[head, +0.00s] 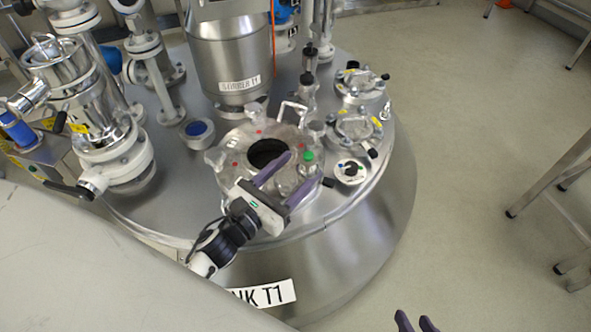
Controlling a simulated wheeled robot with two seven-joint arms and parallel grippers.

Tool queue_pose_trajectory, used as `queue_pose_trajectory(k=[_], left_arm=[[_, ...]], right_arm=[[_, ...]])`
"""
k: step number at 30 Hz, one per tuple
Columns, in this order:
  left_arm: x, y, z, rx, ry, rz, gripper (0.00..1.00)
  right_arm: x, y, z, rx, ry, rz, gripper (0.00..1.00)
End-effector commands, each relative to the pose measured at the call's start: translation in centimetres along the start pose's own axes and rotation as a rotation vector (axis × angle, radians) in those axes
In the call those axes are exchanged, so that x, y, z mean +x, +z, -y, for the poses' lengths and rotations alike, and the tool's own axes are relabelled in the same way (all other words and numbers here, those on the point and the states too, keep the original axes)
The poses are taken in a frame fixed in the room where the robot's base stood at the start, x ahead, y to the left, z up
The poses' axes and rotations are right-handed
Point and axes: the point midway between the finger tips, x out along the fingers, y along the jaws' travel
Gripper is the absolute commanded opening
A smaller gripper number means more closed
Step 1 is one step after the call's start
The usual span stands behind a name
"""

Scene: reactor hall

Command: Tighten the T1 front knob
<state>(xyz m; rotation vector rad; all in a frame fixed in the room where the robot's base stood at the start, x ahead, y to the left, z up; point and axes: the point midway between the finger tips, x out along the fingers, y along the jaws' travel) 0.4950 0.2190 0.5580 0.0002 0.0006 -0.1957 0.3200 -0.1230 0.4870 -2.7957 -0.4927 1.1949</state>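The steel tank T1, with its sign (263,295) at the front, fills the middle of the head view. On its lid is a round hatch (228,170) with a dark opening, red dots and grey clamp lobes. My other gripper (416,322) shows only two separated fingertips at the bottom edge.
Behind the hatch stands a large stirrer (233,60). Pipes and a valve (115,150) crowd the left of the lid. Two small ports (358,128) (358,84) sit at the lid's right. A metal frame (540,190) stands far right; the floor between is clear.

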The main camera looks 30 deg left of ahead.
Motion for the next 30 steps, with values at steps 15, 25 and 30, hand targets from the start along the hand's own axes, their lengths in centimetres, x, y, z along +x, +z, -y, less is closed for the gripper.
queue_pose_trajectory(k=[15, 25, 30], left_arm=[[-0.03, 0.01, 0.0, 0.0, -0.002, 0.0, 0.17], [0.04, 0.18, 0.31, 0.007, -0.104, 0.005, 0.17], [-0.02, 0.01, 0.67, 0.01, -0.231, 0.004, 0.17]], right_arm=[[-0.02, -0.03, 0.03, -0.001, 0.0, 0.0, 0.31], [-0.21, -0.42, -0.03, -0.002, 0.003, -0.01, 0.31], [-0.04, 0.06, -0.08, 0.0, 0.003, -0.006, 0.31]])
